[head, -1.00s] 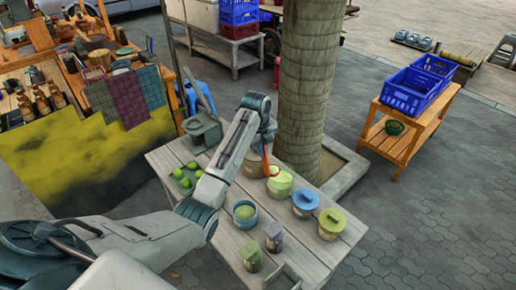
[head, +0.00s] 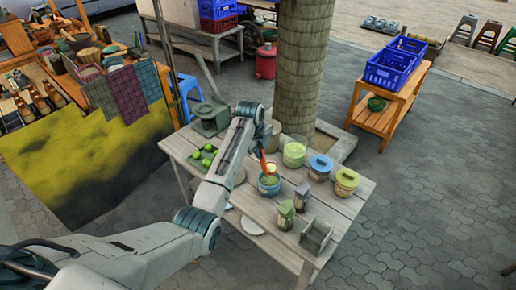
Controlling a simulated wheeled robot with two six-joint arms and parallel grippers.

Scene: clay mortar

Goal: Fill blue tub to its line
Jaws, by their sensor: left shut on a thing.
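The blue tub (head: 269,189) stands on the grey plank table (head: 345,208), with greenish contents inside. My left arm reaches over the table from the left. My left gripper (head: 262,151), mostly hidden behind its own wrist, is shut on an orange-handled scoop (head: 264,163). The scoop's pale yellow end (head: 271,168) is at the tub's rim; I cannot tell whether it touches. The tub's line is too small to make out. An open pale green tub (head: 294,153) stands just behind. My right gripper is out of view.
A blue-lidded tub (head: 320,168) and a yellow-lidded tub (head: 346,181) stand to the right. Two small cartons and a grey open box (head: 316,237) are in front. Limes (head: 203,155) and the grey mortar (head: 210,116) are left. A thick trunk (head: 303,75) rises behind.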

